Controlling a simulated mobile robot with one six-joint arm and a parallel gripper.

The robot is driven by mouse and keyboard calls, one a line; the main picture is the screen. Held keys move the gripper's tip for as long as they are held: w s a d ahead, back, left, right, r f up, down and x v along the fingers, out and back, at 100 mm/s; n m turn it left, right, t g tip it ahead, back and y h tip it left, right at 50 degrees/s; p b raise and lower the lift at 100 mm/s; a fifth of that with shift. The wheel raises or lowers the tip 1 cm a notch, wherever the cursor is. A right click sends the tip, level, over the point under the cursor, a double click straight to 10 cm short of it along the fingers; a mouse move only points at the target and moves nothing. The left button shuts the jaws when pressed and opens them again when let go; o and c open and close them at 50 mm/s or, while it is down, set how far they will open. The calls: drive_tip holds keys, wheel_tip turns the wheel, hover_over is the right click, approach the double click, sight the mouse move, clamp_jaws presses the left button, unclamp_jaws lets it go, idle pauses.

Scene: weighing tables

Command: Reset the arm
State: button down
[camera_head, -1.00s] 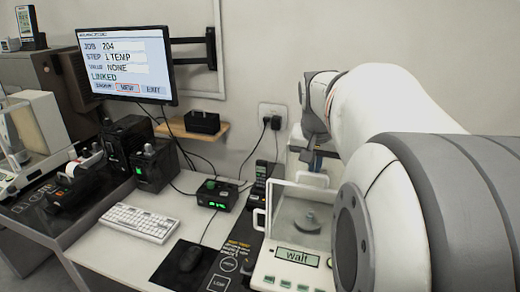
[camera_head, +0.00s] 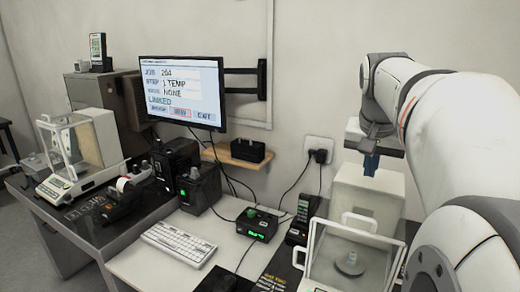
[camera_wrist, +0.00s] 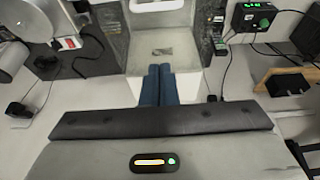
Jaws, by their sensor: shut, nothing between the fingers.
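My gripper (camera_wrist: 159,72) shows in the wrist view with its two blue fingers side by side, shut and empty. In the head view my gripper (camera_head: 371,165) hangs at the end of my white arm, above or in front of a cream box-shaped unit (camera_head: 366,196) behind the balance. My arm fills the right side of the head view and hides what lies behind it. A glass-sided balance (camera_head: 318,262) with a small weight on its pan stands below, on the white table.
A monitor (camera_head: 181,92) shows job 204. A keyboard (camera_head: 178,244), a black box with a green display (camera_head: 257,224) and a handset (camera_head: 304,209) are on the white table. Another balance (camera_head: 66,186) stands on the dark table at left. A wooden shelf (camera_head: 232,156) is on the wall.

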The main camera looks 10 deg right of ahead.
drive_tip(key=s+a+f+n+y, duration=0.1)
drive_tip(key=s+a+f+n, duration=0.3)
drive_tip(key=a+f, duration=0.5)
drive_tip(key=s+a+f+n+y, duration=0.1)
drive_tip(key=s+a+f+n, duration=0.3)
drive_tip(key=s+a+f, duration=0.3)
drive_tip(key=a+f, duration=0.3)
drive_tip(key=f, duration=0.1)
drive_tip(key=shift+s+a+f+y, duration=0.2)
drive_tip(key=shift+s+f+y, duration=0.1)
drive_tip(key=shift+s+f, duration=0.1)
drive_tip(key=shift+r, duration=0.1)
